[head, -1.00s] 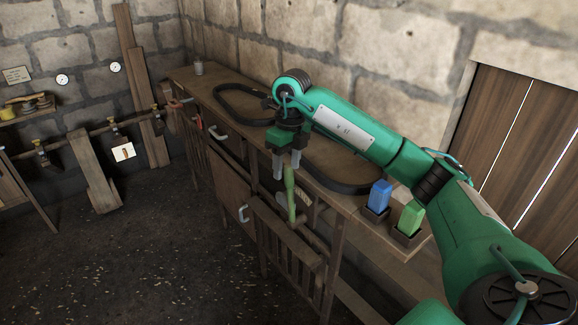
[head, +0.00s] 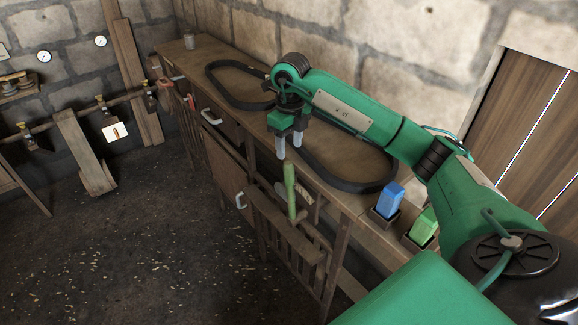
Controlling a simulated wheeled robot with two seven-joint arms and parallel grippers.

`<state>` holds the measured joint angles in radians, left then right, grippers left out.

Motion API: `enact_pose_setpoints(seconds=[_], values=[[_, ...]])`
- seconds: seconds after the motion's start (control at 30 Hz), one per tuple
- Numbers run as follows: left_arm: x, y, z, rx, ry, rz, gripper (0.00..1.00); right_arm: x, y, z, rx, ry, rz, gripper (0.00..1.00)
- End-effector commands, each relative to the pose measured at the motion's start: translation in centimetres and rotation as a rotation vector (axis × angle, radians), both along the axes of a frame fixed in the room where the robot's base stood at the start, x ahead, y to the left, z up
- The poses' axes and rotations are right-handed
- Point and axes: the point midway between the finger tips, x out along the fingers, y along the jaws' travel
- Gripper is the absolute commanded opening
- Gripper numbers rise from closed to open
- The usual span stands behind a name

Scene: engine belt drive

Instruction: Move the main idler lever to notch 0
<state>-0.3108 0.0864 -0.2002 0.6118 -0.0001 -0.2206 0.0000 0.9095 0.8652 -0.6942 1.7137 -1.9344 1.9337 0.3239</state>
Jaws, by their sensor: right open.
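A green lever handle (head: 290,188) stands nearly upright at the front of the wooden bench, above a slatted frame. I take it for the main idler lever. A pale plate (head: 307,192) shows just right of it, too small to read, so I cannot tell which notch the lever is in. My right gripper (head: 289,150) points down, open and empty, just above the top of the handle. Its fingertips appear clear of the handle. My left gripper is not in view.
Black belts (head: 350,184) lie on the bench top (head: 178,52). A blue block (head: 390,198) and a green block (head: 424,226) sit in dark holders at the bench's right end. Open floor (head: 130,250) lies left of the bench.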

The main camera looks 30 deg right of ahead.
Motion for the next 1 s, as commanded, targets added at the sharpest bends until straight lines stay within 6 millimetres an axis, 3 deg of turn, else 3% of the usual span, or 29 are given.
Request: enact_pose_setpoints(seconds=[0.5,0.93,1.0], values=[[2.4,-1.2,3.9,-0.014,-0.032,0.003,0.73,-0.1,0.2,-8.2,-0.001,0.002,-0.001,0.5],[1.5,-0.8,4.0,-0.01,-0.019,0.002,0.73,-0.1,0.1,-9.4,-0.001,0.0,0.0,0.5],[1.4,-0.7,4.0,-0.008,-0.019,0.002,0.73,-0.1,0.1,-9.4,-0.001,0.0,0.0,0.39]])
